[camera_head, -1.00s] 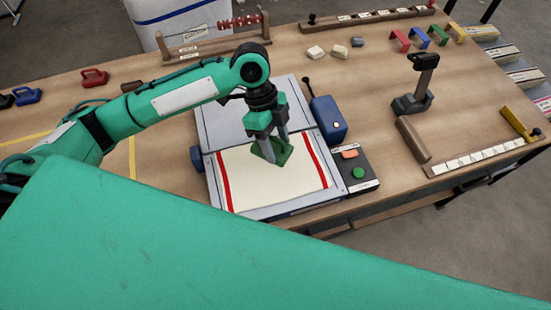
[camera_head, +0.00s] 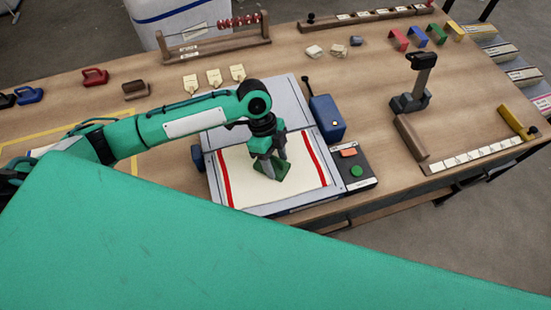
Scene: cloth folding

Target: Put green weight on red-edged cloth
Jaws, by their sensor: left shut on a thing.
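The cream cloth with red side edges (camera_head: 300,185) lies flat on a grey plate (camera_head: 290,105) in the middle of the table. The green weight (camera_head: 268,168) is at the middle of the cloth, under my left gripper. My left gripper (camera_head: 269,163) points down and is shut on the green weight. The weight appears at or very close to the cloth; I cannot tell whether it fully rests on it. My right gripper is not in view.
A blue box (camera_head: 327,118) and a button panel (camera_head: 356,165) stand right of the plate. Red (camera_head: 94,77) and blue (camera_head: 28,95) weights sit at the far left. A dark stand (camera_head: 412,95) is at the right. Three tags (camera_head: 214,77) lie behind my arm.

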